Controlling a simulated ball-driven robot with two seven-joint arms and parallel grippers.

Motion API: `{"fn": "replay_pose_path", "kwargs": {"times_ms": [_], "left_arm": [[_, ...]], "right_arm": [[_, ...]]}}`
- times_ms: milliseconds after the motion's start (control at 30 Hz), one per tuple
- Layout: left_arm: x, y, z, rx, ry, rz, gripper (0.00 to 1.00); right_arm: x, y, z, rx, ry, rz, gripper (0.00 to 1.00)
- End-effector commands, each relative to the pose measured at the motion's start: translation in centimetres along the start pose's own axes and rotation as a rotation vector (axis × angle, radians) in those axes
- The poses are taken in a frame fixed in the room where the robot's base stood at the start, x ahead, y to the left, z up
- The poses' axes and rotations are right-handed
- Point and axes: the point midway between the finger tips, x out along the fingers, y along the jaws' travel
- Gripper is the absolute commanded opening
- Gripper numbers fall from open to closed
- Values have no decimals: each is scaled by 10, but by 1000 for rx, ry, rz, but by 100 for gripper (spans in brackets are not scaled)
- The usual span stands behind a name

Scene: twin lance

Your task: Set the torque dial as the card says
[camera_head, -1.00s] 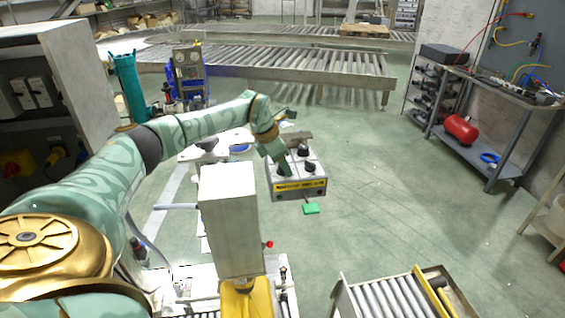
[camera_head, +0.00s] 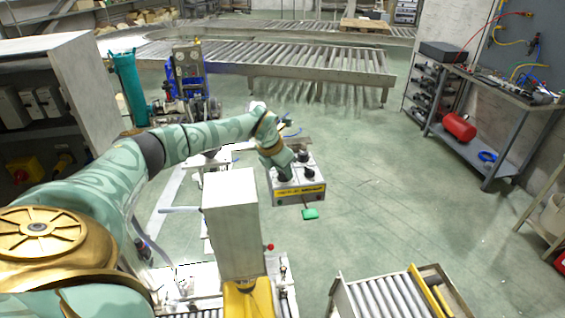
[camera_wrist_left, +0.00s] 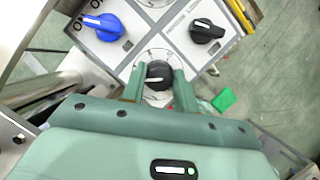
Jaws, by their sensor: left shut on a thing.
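A grey control box (camera_head: 318,174) with a yellow label strip stands beyond the tall pale block. Its top carries several knobs. In the left wrist view I see a blue knob (camera_wrist_left: 103,26), a black knob (camera_wrist_left: 206,31) and a black dial (camera_wrist_left: 159,72) on a pale scale. My left gripper (camera_head: 284,174) comes down on the box. In the left wrist view its two fingers (camera_wrist_left: 158,78) are shut on the black dial, one at each side. The dial's white mark lies nearly level; the scale's figures are too small to read. I cannot make out a card's text. My right gripper is not in view.
A small green piece (camera_head: 310,214) hangs by the box's near side. The tall pale block (camera_head: 232,220) stands close to my left forearm. A roller conveyor (camera_head: 280,62) crosses the back, and a steel workbench (camera_head: 500,92) stands at right. Open floor lies between.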

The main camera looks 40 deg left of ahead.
Motion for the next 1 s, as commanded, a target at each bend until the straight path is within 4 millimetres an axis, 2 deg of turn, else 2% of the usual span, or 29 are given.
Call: {"fn": "replay_pose_path", "kwargs": {"times_ms": [33, 100, 400, 700, 1000], "left_arm": [[-5, 0, 3, -34, -2, 15, 7], [-5, -1, 3, -92, -3, 38, 7], [-3, -1, 3, -300, -4, 125, 7], [-2, -1, 3, -415, -5, 172, 7], [-1, 0, 2, -445, -5, 184, 7]], "right_arm": [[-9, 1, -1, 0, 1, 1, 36], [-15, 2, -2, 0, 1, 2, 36], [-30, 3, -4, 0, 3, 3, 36], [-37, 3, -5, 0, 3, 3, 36], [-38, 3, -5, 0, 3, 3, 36]]}}
